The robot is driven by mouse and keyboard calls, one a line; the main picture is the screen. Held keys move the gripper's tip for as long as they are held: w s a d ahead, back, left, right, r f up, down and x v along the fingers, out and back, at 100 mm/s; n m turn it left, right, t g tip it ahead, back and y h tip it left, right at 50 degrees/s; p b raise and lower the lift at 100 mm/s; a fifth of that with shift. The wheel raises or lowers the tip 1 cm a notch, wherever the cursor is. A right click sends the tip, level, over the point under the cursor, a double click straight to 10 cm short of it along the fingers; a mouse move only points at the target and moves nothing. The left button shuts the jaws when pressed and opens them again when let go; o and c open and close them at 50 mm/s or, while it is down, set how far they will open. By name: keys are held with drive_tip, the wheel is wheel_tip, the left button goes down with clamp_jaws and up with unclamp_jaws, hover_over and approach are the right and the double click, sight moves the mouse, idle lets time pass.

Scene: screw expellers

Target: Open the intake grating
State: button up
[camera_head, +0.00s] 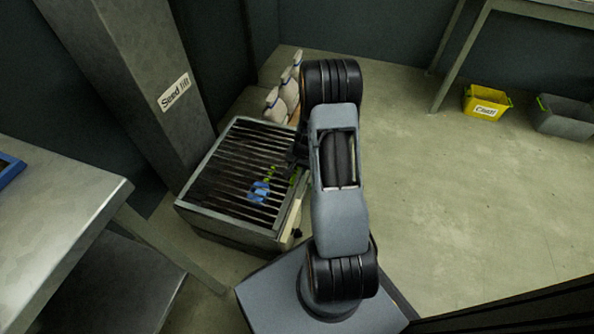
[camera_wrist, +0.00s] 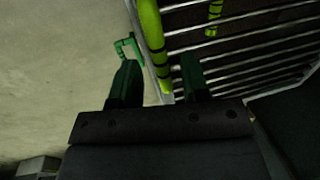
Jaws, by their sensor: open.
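The intake grating (camera_head: 226,168) is a set of parallel metal bars in a frame on top of a low grey box, left of my arm in the head view. It lies flat and closed. In the wrist view its bars (camera_wrist: 246,46) fill the upper right. A yellow-green bar (camera_wrist: 150,30) with dark bands runs along the grating's edge there. My gripper (camera_wrist: 159,60) is open, with one finger on each side of the lower part of this bar in the picture. I cannot tell whether they touch. In the head view my arm partly hides the gripper.
A blue item (camera_head: 259,191) shows at the grating. A green loop (camera_wrist: 127,47) is beside my left finger. A "Seed lift" column (camera_head: 150,80) stands behind, white sacks (camera_head: 284,95) beyond, a metal table (camera_head: 60,200) left.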

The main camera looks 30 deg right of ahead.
drive_tip(key=shift+w+f, duration=0.1)
drive_tip(key=shift+f, duration=0.35)
drive_tip(key=shift+c, duration=0.2)
clamp_jaws()
